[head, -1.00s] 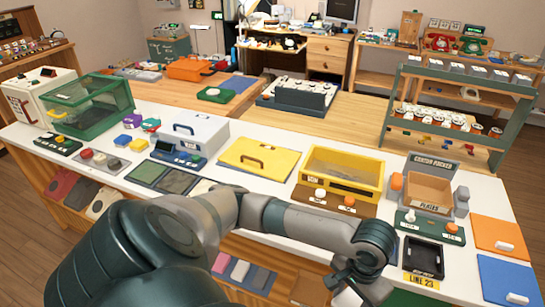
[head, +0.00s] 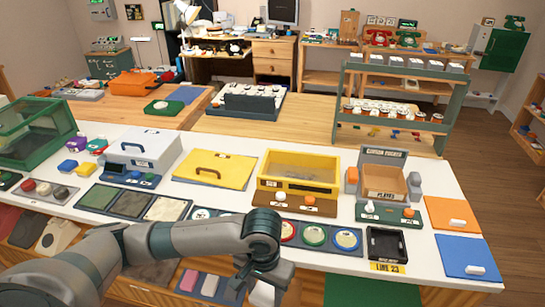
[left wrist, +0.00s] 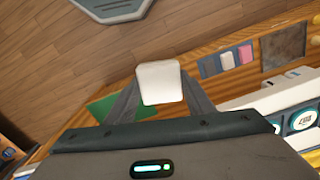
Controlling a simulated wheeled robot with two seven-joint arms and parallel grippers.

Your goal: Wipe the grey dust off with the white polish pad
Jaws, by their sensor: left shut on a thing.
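My left gripper (head: 262,288) is low in front of the table's front edge in the head view. In the left wrist view its two fingers (left wrist: 160,90) are shut on a white pad (left wrist: 160,82); the pad also shows at the gripper in the head view (head: 262,294). A dark tray (head: 130,204) on the table has a green, a grey and a pale speckled panel; I cannot tell which marks are the grey dust. Several round discs (head: 315,235) sit in a dark strip, partly hidden by my left arm. My right gripper is not in view.
A yellow bin (head: 298,172), a yellow board (head: 215,168) and a grey case (head: 143,150) stand behind the strip. A black tray (head: 386,245) lies to the right, by orange and blue boards. A rack with pink, white and grey pads (head: 210,284) is below the table edge.

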